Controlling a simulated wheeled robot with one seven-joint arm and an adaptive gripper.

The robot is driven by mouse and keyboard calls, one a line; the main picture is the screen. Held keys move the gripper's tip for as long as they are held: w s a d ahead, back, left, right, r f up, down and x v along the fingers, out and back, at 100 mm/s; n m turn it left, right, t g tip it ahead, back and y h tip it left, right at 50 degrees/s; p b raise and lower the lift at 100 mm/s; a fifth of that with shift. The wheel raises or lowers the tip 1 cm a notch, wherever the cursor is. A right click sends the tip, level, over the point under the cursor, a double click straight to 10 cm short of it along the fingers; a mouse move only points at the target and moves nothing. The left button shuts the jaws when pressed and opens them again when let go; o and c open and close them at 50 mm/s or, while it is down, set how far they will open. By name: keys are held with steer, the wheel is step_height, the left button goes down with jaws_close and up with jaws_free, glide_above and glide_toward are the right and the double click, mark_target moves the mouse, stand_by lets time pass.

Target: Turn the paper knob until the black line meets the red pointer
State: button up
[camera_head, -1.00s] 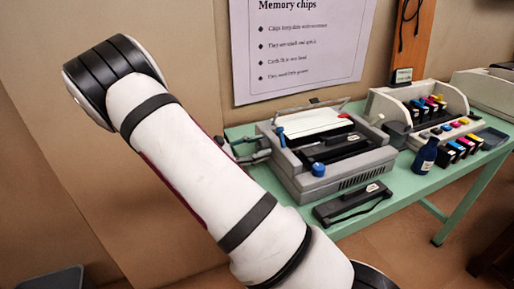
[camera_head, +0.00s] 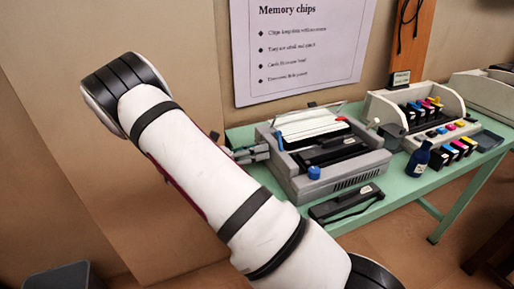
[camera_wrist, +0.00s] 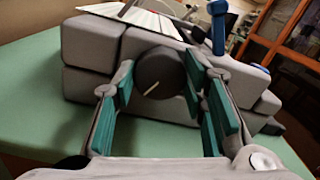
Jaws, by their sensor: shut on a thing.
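The grey printer-like machine (camera_head: 290,180) stands on the green table; its side also shows in the wrist view (camera_wrist: 90,42). The paper knob (camera_wrist: 158,68) is a dark round disc on that side, with a short pale line pointing down and left. I cannot make out a black line or a red pointer by the knob. My gripper (camera_wrist: 162,90) has its green-padded fingers on both sides of the knob and is shut on it. In the head view my gripper (camera_head: 250,153) is small at the machine's left side, and the knob is hidden.
A black cartridge-like piece (camera_head: 340,205) lies in front of the machine. A blue bottle (camera_head: 418,160) and a stand of colour cartridges (camera_head: 455,125) are to the right on the green table (camera_head: 395,190). A poster (camera_head: 300,50) hangs on the wall behind.

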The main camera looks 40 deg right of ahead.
steer(key=n+p, duration=0.1)
steer(key=n, duration=0.4)
steer(key=shift+n, duration=0.4)
steer(key=n, duration=0.5)
steer(key=shift+w+f+n, duration=0.1)
steer(key=shift+n, duration=0.2)
steer(key=o, duration=1.2)
steer(key=shift+c, duration=0.2)
steer(key=v, duration=1.2)
steer(key=shift+f, duration=0.1)
